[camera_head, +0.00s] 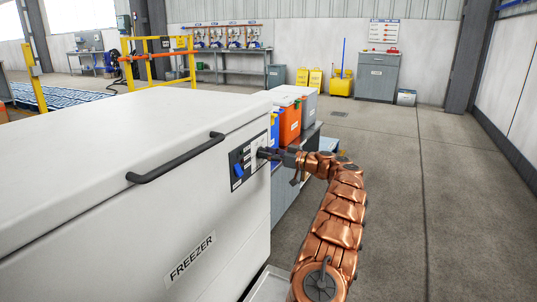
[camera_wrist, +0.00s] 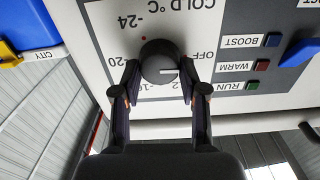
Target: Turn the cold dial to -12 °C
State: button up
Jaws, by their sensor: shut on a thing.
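The cold dial (camera_wrist: 160,58) is a round dark knob on the freezer's control panel (camera_wrist: 115,45), which appears upside down in the wrist view. My gripper (camera_wrist: 162,70) is shut on the dial, one finger on each side. The -24 and -20 marks are on the left; the -16 label is partly covered by a finger. In the head view, my gripper (camera_head: 270,154) reaches the panel (camera_head: 237,172) on the white freezer (camera_head: 190,215).
Beside the dial are BOOST (camera_wrist: 272,40), WARM (camera_wrist: 263,65) and RUN (camera_wrist: 251,87) buttons or lights and a blue lever (camera_wrist: 299,53). A black lid handle (camera_head: 175,160) projects from the freezer. Coolers (camera_head: 290,120) stand behind my gripper. The floor on the right is clear.

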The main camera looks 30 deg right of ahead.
jog(key=m+p, duration=0.2)
jog(key=m, duration=0.3)
jog(key=m+p, duration=0.3)
jog(key=m, duration=0.3)
jog(key=shift+w+d+f, duration=0.1)
jog(key=shift+d, duration=0.05)
dwell(0.4)
jog(key=o, duration=1.1)
jog(key=v, duration=1.2)
jog(key=shift+f, duration=0.1)
